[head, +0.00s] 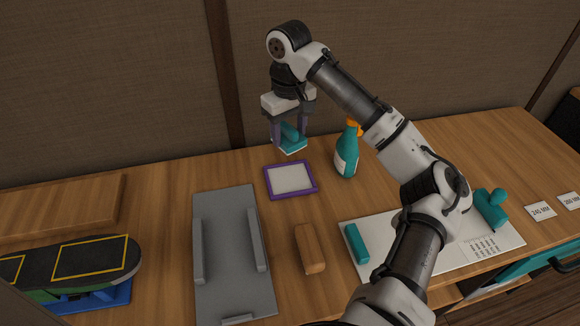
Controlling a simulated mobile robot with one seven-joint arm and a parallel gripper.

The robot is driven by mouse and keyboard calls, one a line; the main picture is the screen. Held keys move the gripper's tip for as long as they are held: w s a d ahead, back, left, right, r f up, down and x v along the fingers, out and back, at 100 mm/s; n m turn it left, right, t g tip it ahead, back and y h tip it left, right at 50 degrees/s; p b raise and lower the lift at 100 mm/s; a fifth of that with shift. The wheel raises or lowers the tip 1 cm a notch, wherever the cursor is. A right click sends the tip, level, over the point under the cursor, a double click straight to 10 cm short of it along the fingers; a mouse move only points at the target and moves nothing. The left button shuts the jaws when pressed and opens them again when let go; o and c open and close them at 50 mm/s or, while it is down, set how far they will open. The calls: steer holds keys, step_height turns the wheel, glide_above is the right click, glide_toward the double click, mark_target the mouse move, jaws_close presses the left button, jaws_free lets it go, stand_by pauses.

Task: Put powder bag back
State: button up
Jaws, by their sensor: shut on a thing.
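My gripper (290,137) is shut on a teal block-like thing (290,140) with a rounded top and a pale lower edge. The fingers hide part of it, and I cannot tell for sure that it is the powder bag. The gripper points down and holds it above the back of the wooden table. A purple-rimmed tray (268,187) with a white inside lies just below and in front of it in the head view. The held thing appears apart from the tray.
A teal spray bottle (347,158) stands right of the tray. A grey fixture (235,292), brown block (309,248) and dark board (85,265) lie in front. A white sheet (395,274) bears a teal bar (356,243) and knobbed teal thing (490,209). A wall is behind.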

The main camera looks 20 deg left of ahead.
step_height(320, 180, down, 12)
steer(key=shift+f+p, duration=0.25)
steer(key=shift+p, duration=0.3)
steer(key=shift+f, duration=0.15)
steer(key=o, duration=0.9)
step_height(320, 180, up, 12)
steer(key=shift+r+b, duration=0.2)
steer(key=shift+b, duration=0.55)
